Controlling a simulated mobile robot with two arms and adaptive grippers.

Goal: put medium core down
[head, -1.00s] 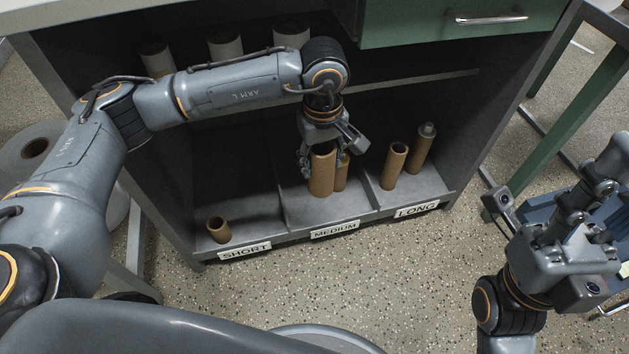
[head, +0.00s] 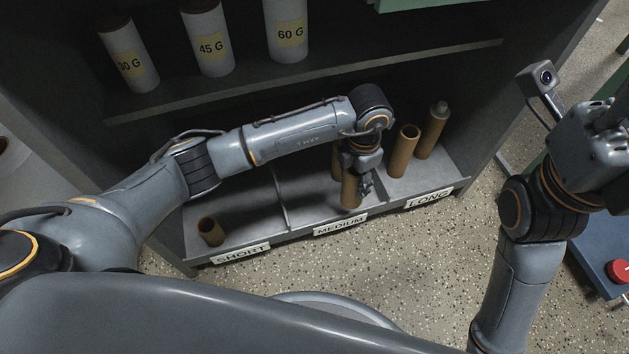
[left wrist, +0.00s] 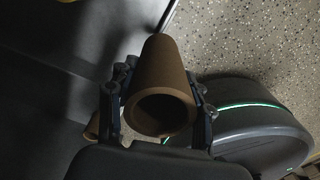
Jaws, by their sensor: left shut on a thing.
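My left gripper (head: 358,172) is shut around a brown cardboard core (head: 350,194) in the medium compartment. The core is roughly upright, its lower end near the compartment floor (head: 309,204) just behind the MEDIUM label (head: 340,225). I cannot tell whether it touches the floor. In the left wrist view the held core (left wrist: 165,65) sits between both fingers, its open end facing the camera. A second core (head: 337,163) stands just behind it, partly hidden by my arm. My right gripper (head: 605,120) is at the right edge, its fingers not clearly shown.
A short core (head: 210,231) stands in the SHORT compartment. Low dividers separate the compartments. White rolls (head: 208,40) stand on the shelf (head: 160,101) above my left arm.

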